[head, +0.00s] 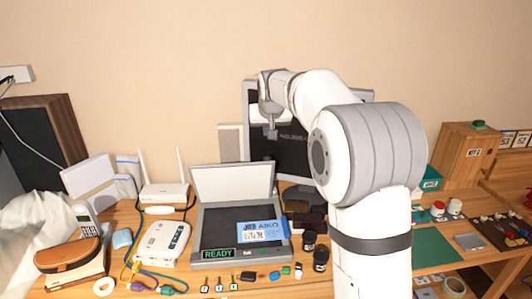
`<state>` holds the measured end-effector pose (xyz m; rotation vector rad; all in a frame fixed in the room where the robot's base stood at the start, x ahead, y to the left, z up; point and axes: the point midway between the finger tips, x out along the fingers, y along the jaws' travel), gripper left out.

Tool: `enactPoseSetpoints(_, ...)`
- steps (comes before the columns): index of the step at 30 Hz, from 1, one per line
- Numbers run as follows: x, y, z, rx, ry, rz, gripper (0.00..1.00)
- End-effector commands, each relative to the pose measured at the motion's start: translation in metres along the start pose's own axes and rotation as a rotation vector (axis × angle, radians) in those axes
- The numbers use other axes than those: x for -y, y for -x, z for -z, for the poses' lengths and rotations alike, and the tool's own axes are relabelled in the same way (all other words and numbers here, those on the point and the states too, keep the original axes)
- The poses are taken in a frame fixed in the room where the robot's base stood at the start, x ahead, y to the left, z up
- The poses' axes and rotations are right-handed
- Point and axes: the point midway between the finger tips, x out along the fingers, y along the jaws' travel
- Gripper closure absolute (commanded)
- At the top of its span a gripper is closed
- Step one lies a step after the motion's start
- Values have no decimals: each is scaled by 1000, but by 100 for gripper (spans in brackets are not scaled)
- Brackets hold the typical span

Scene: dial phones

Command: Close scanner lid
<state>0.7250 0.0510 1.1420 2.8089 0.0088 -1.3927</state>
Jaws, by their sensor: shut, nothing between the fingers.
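The scanner (215,236) sits on the desk in the middle of the head view, with a dark bed and a grey front edge showing a green "READY" display. Its lid (232,181) stands open and raised at the back edge, white inner face toward me. A blue and white card (262,233) lies on the right part of the bed. My gripper (272,133) points down, shut and empty, above and right of the lid's top edge, in front of the dark monitor in the picture. It looks apart from the lid; its depth relative to the lid is hard to tell.
A monitor (290,164) stands behind the lid. White routers (162,241) and cables lie left of the scanner. Several small items sit along its front edge, and dark jars (320,259) stand to its right. My arm hides part of the desk on the right.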

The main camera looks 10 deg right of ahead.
Motion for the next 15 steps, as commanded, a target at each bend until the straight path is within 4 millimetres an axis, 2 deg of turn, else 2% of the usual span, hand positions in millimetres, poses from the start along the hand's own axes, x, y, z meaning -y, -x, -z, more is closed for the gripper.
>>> enactPoseSetpoints(7, 1, -25, 2, -1, 0, 0, 100)
enactPoseSetpoints(15, 0, -82, 2, 0, 0, 0, 100)
